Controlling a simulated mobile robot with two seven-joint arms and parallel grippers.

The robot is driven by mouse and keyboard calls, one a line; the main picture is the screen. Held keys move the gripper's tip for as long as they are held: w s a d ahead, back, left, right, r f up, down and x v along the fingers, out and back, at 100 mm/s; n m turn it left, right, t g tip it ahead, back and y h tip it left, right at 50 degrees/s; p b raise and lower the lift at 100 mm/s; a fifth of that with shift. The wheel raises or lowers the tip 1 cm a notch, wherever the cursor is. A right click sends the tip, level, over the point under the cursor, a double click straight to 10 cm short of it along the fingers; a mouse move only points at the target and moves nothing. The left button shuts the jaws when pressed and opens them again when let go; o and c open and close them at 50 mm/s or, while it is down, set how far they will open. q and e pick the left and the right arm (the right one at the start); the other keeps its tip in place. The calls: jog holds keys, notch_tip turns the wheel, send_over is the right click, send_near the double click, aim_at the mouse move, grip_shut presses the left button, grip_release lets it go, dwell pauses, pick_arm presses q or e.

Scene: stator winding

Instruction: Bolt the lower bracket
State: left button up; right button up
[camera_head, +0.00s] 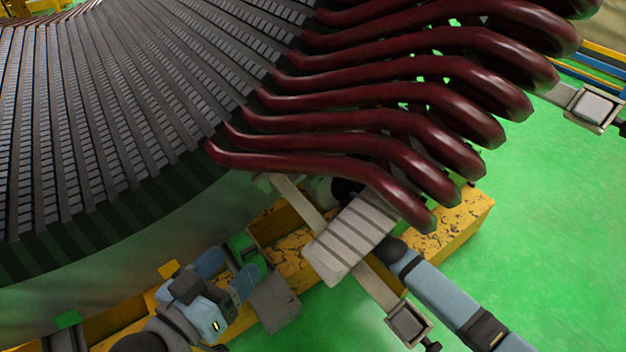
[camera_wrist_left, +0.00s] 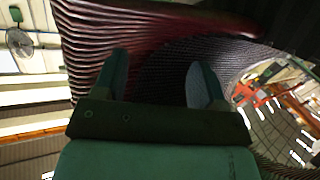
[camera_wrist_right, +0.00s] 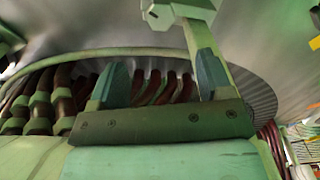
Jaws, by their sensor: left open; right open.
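A pale grey ribbed block (camera_head: 350,237), possibly the lower bracket, sits under the lowest dark red coil ends (camera_head: 330,168). My left gripper (camera_head: 228,272) is open, left of the block and apart from it, beside a green-and-grey piece (camera_head: 275,300). Its spread fingers (camera_wrist_left: 160,75) show in the left wrist view with nothing between them. The right wrist view shows the right gripper (camera_wrist_right: 160,75) open and empty. A pale angled metal part (camera_wrist_right: 190,14) is close to its right finger. I see no clear bolt or tool.
The slotted stator (camera_head: 110,120) fills the upper left, and its coil ends overhang the block. A worn yellow beam (camera_head: 465,218) lies beneath. Metal arms with square end pads (camera_head: 408,322) stick out at the right.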

jog(key=b+x, duration=0.5)
jog(key=x, duration=0.8)
jog(key=shift+b, duration=0.3)
pick_arm(q)
jog(key=w+a+m+t, duration=0.1)
jog(key=m, duration=0.1)
jog(key=w+r+m+t+h, duration=0.1)
jog(key=m, duration=0.1)
jog(key=shift+w+a+r, duration=0.15)
jog(key=shift+w+a, duration=0.25)
pick_arm(e)
jog(key=c, duration=0.7)
jog(key=shift+c, duration=1.1)
